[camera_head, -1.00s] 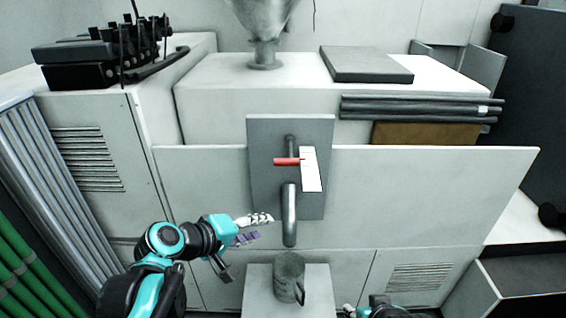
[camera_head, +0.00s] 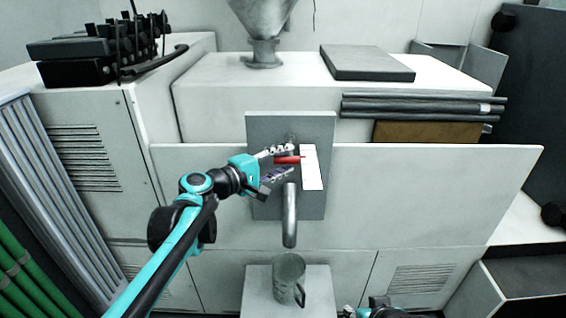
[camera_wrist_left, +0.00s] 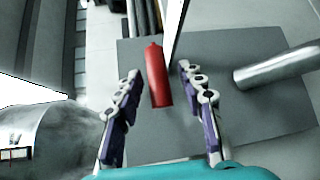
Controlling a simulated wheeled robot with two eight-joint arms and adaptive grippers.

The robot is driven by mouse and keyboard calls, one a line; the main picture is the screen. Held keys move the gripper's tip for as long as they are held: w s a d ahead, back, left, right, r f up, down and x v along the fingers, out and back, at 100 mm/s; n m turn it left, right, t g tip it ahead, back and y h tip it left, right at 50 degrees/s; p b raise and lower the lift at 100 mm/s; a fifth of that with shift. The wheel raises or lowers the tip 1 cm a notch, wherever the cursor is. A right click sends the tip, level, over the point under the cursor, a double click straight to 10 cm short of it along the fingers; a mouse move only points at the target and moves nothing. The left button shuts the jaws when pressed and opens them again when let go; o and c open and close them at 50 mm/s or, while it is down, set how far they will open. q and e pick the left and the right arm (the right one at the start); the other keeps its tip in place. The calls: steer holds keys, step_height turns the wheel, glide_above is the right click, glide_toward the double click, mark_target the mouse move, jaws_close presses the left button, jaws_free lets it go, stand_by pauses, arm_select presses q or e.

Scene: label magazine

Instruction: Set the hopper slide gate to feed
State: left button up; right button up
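The slide gate's red handle (camera_head: 288,160) points left from a pivot on a grey plate (camera_head: 264,131), beside a white label strip (camera_head: 311,168). My left gripper (camera_head: 281,160) is at the handle, its fingers above and below it in the head view. In the left wrist view the red handle (camera_wrist_left: 158,76) lies between the open fingers of my left gripper (camera_wrist_left: 159,92), with gaps on both sides. A spout pipe (camera_head: 290,215) hangs below on the plate. Only a small part of my right gripper (camera_head: 368,309) shows at the bottom edge.
A metal mug (camera_head: 288,278) stands on a white ledge (camera_head: 258,300) under the spout. The hopper funnel (camera_head: 264,22) is above the cabinet. Dark bars (camera_head: 420,105) and a flat grey box (camera_head: 366,63) lie at the upper right.

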arm_select(q)
jaws_close()
steer(key=s+p, duration=0.3)
steer(key=s, duration=0.4)
steer(key=shift+s, duration=0.2)
steer(key=shift+c, duration=1.8)
jaws_free()
steer(key=shift+f, duration=0.1)
steer(key=o, duration=0.4)
steer(key=shift+c, duration=0.2)
steer(key=shift+s, duration=0.15)
